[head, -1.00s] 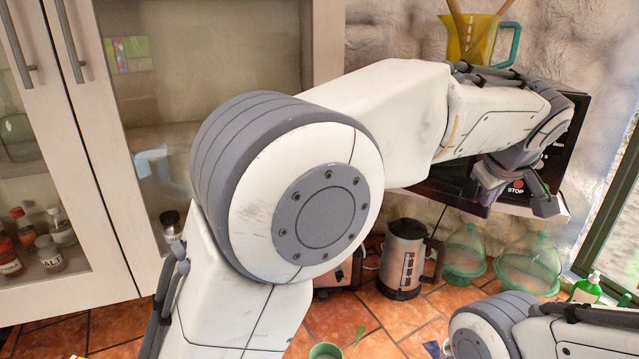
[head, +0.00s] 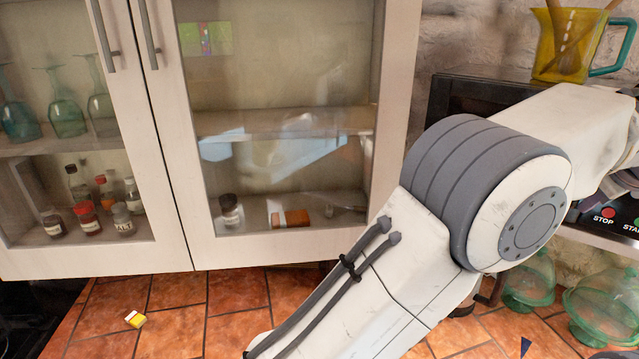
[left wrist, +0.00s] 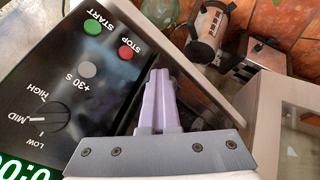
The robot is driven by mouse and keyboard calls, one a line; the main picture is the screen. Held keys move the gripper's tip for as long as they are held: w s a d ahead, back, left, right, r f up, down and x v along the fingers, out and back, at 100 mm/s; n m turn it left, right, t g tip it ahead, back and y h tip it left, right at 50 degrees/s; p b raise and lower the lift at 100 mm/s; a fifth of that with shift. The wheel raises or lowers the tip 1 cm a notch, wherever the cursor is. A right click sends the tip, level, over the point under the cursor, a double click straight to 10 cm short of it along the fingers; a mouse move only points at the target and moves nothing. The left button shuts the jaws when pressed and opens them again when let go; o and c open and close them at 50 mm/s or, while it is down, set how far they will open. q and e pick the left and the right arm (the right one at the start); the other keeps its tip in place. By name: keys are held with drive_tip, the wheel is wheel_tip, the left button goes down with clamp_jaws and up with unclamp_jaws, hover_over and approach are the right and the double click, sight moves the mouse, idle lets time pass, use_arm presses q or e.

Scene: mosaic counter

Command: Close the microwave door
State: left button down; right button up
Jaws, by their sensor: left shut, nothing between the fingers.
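The microwave (head: 478,94) is a dark box behind my left arm at the right of the head view. Its control panel (head: 612,221) shows STOP and START buttons. In the left wrist view the panel (left wrist: 80,85) fills the left side, upside down, with a dial and green and red buttons. My left gripper (left wrist: 158,78) is shut and empty, with its pale purple fingertips close over the panel's edge; whether they touch it I cannot tell. My arm hides most of the microwave front, so the door and its angle cannot be made out. My right gripper is out of view.
A yellow measuring jug (head: 562,47) stands on the microwave. Green glass domes (head: 607,303) stand below it. A glass-fronted cabinet (head: 399,100) lies left. The tiled counter (head: 180,325) is mostly clear at lower left.

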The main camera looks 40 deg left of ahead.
use_arm(q)
drive_tip(key=shift+a, duration=0.1)
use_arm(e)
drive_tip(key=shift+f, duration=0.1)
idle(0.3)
use_arm(q)
drive_tip(key=s+d+r+b, duration=0.3)
drive_tip(key=s+d+r, duration=0.3)
drive_tip(key=s, duration=0.2)
drive_tip(key=s+a+f+m+g+b, duration=0.2)
drive_tip(key=s+a+f+m, duration=0.3)
drive_tip(key=s+f, duration=0.6)
drive_tip(key=s+a+f+m+g+h+b, duration=0.1)
drive_tip(key=s+a+f+m+g+b, duration=0.2)
drive_tip(key=s+a+f+m, duration=0.3)
drive_tip(key=s+a+f+m+g+h+b, duration=0.1)
drive_tip(key=s+a+f+m, duration=0.5)
drive_tip(key=s+f, duration=1)
drive_tip(key=shift+s+f+m+g+b, duration=0.25)
drive_tip(key=shift+f+m+g+b, duration=0.15)
drive_tip(key=shift+f+g+b, duration=0.5)
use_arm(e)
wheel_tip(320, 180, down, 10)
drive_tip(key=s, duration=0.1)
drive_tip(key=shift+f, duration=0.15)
